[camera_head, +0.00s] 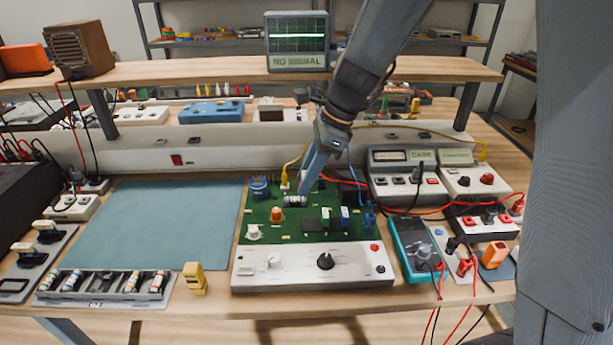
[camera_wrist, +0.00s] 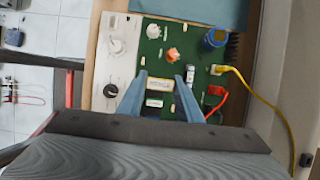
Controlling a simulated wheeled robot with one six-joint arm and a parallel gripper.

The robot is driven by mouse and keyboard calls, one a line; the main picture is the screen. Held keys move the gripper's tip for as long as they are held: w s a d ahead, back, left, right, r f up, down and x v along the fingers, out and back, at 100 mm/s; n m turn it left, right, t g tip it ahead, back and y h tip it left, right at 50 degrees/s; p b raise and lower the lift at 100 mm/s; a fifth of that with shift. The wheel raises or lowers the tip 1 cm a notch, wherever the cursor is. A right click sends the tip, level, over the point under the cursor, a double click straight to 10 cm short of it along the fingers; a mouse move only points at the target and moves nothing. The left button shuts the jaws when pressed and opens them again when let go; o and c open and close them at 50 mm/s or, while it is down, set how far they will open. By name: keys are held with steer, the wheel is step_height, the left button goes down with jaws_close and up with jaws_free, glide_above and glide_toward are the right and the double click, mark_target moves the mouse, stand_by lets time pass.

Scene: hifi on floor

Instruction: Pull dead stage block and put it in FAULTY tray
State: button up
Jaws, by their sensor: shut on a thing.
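My gripper (camera_head: 306,180) reaches down onto the green circuit board (camera_head: 268,238). In the wrist view its two blue fingers (camera_wrist: 162,80) stand a little apart over the board. They are shut on a small block at the board, hard to make out between the tips. A pale cylinder-like part with dark ends (camera_head: 295,201) lies at the fingertips in the head view. It shows beside the right fingertip in the wrist view (camera_wrist: 190,72). I cannot read a FAULTY label on any tray.
A rack with several small cylinders (camera_head: 103,297) lies at the front left, beside a yellow block (camera_head: 194,279). The teal mat (camera_head: 150,225) is clear. A blue meter (camera_head: 411,250) and red leads crowd the right. A yellow cable (camera_wrist: 250,87) plugs into the board.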

steer(key=shift+r+p, duration=2.75)
